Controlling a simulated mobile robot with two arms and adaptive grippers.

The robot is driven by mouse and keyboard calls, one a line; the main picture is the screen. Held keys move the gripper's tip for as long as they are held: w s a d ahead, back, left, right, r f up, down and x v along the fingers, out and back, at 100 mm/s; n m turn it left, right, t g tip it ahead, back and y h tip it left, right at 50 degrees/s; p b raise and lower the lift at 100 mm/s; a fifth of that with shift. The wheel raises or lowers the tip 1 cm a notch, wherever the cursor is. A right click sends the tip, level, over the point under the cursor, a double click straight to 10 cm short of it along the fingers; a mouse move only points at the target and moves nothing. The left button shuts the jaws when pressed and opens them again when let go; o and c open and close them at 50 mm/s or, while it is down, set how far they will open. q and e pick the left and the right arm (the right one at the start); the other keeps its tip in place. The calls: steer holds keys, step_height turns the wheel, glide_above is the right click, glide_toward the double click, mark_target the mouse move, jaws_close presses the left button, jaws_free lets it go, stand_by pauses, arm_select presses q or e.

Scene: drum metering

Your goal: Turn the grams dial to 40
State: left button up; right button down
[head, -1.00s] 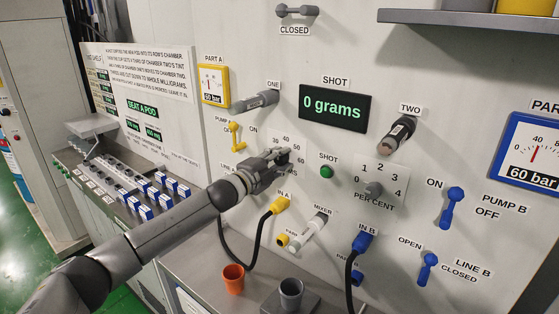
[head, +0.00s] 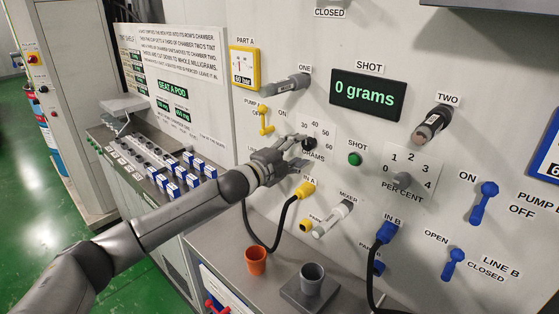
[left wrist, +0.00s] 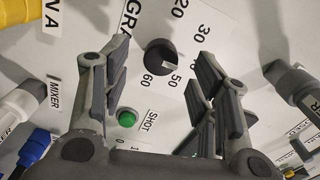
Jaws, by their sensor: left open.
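The grams dial (head: 309,143) is a small dark round knob on the light wall panel, with 30 to 60 printed around it. In the left wrist view the dial (left wrist: 160,55) sits between and beyond the fingers. A pale mark on its face seems to point toward the 50 side, though I cannot read it exactly. The number 40 is hidden there by a finger. My left gripper (head: 298,151) is open and empty, just left of and below the dial in the head view. Its two fingers (left wrist: 160,72) stand apart, seemingly clear of the dial. My right gripper is not in view.
The green shot button (head: 354,159) and the percent dial (head: 402,180) lie to the right. The yellow pump lever (head: 265,122) is at left. A yellow plug (head: 306,189) with a black cable is below. An orange cup (head: 256,261) and grey cup (head: 312,278) stand on the ledge.

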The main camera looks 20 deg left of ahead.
arm_select(q)
steer(key=v, duration=0.7)
steer(key=shift+s, duration=0.15)
